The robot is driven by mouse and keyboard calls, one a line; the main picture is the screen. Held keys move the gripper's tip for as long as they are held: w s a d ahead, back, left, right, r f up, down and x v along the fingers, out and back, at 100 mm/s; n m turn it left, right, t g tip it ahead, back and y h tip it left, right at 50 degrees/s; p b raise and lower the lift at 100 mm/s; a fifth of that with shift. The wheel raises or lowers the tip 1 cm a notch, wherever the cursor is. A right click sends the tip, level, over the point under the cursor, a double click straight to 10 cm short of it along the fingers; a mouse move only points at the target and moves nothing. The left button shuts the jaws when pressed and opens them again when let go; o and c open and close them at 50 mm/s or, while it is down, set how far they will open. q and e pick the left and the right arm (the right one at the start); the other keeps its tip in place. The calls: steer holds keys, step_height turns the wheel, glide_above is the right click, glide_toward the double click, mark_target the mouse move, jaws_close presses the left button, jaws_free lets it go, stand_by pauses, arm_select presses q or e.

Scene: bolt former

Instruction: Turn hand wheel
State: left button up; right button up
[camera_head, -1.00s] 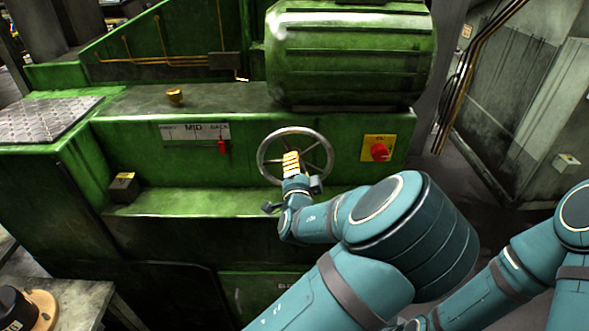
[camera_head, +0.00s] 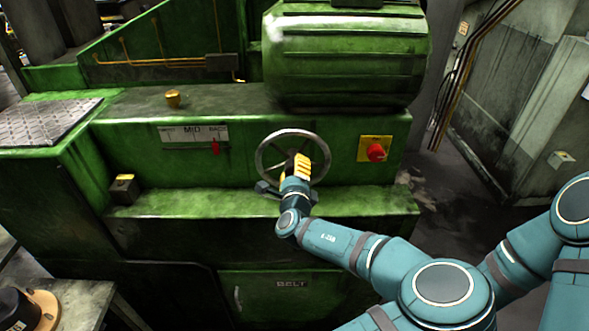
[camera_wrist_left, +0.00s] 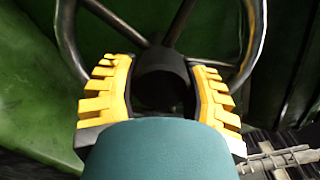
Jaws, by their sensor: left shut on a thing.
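The hand wheel (camera_head: 258,160) is a grey metal ring with spokes on the front of the green machine, in the middle of the head view. My left gripper (camera_head: 301,168) reaches it from below and covers its centre and lower right part. In the left wrist view, the yellow fingers of the gripper (camera_wrist_left: 160,88) are on both sides of a dark round part at the wheel's middle and are shut on it. The wheel's rim and spokes (camera_wrist_left: 180,22) show beyond the fingers. My right gripper is out of view.
A red button on a yellow plate (camera_head: 375,152) is right of the wheel. A PRESS/MID/BACK scale (camera_head: 192,133) with a red pointer (camera_head: 215,148) is left of it. A green ledge (camera_head: 200,200) runs below. A large green drum (camera_head: 345,60) sits above.

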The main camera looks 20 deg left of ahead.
mark_target(294, 133)
arm_select(q)
steer(key=shift+m, duration=1.6)
steer(key=o, duration=1.3)
step_height(294, 133, up, 10)
